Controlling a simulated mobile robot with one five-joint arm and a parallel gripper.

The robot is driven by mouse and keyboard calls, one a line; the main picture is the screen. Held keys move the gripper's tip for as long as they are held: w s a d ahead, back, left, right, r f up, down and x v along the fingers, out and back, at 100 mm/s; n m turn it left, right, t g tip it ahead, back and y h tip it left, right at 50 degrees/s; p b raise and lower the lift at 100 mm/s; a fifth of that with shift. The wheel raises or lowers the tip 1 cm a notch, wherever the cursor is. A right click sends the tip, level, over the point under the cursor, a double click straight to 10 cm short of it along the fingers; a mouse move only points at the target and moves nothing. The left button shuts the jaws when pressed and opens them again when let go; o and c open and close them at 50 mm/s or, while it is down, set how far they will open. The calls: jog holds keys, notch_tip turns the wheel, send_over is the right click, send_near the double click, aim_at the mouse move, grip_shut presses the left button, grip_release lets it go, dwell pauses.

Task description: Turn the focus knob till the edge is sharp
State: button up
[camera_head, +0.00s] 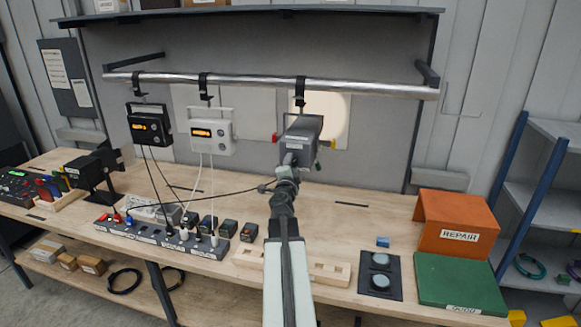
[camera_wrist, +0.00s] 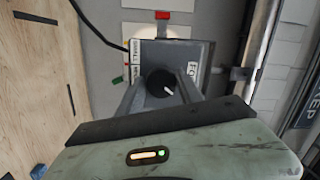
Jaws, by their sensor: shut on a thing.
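A grey lamp housing (camera_head: 302,137) hangs by a black clamp from the metal rail. Behind it a pale round patch of light (camera_head: 337,118) shows on the back panel, partly hidden by the housing. Its edge looks somewhat soft, but it is small here. In the wrist view the black focus knob (camera_wrist: 160,84) has a white pointer slanting to the lower right. A partly hidden label (camera_wrist: 194,73) is beside it. My gripper (camera_head: 290,164) is at the near face of the housing. In the wrist view its fingers are on either side of the knob, shut on it.
The metal rail (camera_head: 240,82) runs above the bench. A black unit (camera_head: 149,125) and a white unit (camera_head: 210,132) hang at left, with cables down to a power strip (camera_head: 160,236). An orange REPAIR box (camera_head: 455,225) and green board (camera_head: 455,284) are at right.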

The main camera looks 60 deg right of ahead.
jog(key=o, duration=1.4)
jog(key=shift+c, duration=0.2)
